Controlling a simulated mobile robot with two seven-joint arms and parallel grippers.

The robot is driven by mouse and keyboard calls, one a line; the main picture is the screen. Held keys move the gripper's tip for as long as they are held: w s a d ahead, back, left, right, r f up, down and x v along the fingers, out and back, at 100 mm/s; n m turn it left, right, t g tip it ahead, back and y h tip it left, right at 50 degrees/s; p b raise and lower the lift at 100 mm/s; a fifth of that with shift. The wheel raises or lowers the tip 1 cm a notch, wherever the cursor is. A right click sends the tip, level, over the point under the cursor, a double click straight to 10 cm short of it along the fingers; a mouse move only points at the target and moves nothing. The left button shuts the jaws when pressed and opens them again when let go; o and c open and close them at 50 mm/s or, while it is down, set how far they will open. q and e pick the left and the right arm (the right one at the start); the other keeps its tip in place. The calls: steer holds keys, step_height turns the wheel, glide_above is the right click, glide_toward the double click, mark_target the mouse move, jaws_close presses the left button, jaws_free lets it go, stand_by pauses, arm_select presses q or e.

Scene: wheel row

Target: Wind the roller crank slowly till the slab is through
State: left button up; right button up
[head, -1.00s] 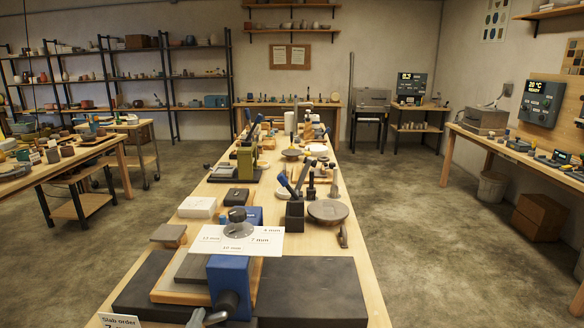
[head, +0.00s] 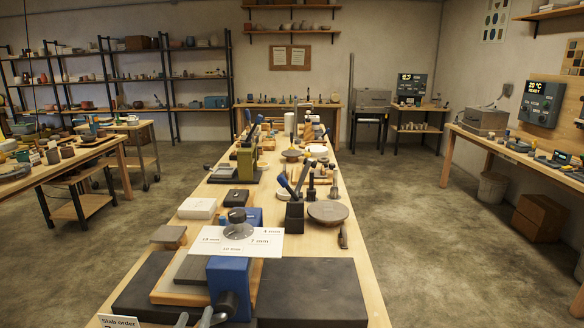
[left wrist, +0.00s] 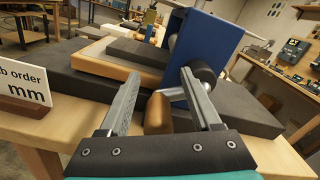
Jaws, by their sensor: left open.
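The blue slab roller (head: 230,284) stands at the near end of the long bench, with a thickness dial (head: 238,226) on its white plate. A grey slab (head: 193,267) lies on a wooden board on the roller's left; it also shows in the left wrist view (left wrist: 138,52). The crank's wooden grip (left wrist: 158,113) is between the fingers of my left gripper (left wrist: 160,82), with gaps visible. The gripper is open; in the head view only its tips (head: 194,319) show at the bottom edge. My right gripper is not in view.
A slab order card (head: 120,321) stands at the near left; its number is cut off. A dark flat bed (head: 312,290) extends right of the roller and looks clear. A white block (head: 197,208) and tools stand farther along the bench.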

arm_select(q)
steer(key=s, duration=0.6)
steer(key=shift+s, duration=0.4)
steer(key=shift+a, duration=0.1)
